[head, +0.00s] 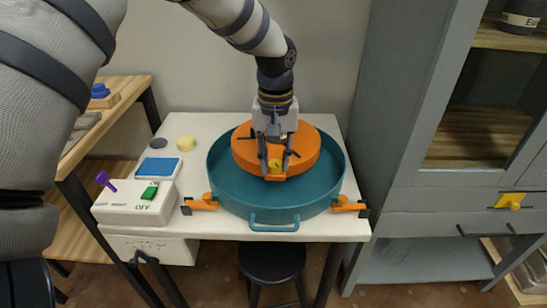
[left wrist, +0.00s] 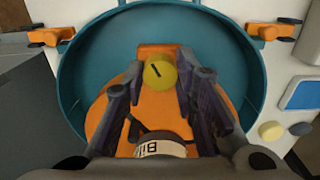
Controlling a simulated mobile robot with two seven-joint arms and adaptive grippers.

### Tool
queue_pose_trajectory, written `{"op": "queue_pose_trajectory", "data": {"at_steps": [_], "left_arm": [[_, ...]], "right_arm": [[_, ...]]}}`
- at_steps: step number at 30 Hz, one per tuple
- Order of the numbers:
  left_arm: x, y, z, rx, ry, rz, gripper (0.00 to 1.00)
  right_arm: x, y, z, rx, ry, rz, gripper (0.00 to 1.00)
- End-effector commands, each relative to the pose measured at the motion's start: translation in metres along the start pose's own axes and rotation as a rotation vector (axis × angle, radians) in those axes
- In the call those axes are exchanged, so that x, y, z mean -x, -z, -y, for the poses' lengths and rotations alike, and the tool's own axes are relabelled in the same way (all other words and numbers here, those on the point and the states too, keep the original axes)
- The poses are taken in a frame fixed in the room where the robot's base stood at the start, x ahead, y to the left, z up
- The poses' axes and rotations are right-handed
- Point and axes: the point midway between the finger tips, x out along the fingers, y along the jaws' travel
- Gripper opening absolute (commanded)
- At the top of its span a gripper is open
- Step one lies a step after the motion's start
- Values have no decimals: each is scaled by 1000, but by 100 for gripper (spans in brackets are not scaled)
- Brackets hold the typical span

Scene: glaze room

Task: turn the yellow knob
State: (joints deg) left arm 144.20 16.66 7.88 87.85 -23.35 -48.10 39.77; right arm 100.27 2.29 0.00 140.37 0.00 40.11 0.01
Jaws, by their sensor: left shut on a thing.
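A yellow knob (head: 276,163) with a dark pointer mark stands at the front of a round orange block that sits in a teal basin (head: 222,190). In the left wrist view the knob (left wrist: 160,72) lies between my fingertips, its mark slanting. My left gripper (head: 275,170) reaches down over the orange block (head: 305,150) and is shut on the knob from both sides. The fingers hide part of the knob in the head view. My right gripper is not in view.
A white control box (head: 125,205) with a purple lever and green switch stands left of the basin. Orange clamps (head: 203,203) flank the basin. A grey cabinet with a yellow latch (head: 510,200) stands right. A black stool (head: 272,260) stands below the table's front edge.

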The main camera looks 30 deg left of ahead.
Motion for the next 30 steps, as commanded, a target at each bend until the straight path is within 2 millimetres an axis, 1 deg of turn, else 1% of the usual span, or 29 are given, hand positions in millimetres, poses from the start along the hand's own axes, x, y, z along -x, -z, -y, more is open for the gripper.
{"op": "queue_pose_trajectory", "data": {"at_steps": [3,12,30], "left_arm": [[3,0,0,-109,-1,-4,0],[2,0,1,-394,0,-2,0],[-1,0,2,-939,0,5,0]], "right_arm": [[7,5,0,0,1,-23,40],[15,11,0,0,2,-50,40],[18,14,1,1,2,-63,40]]}}
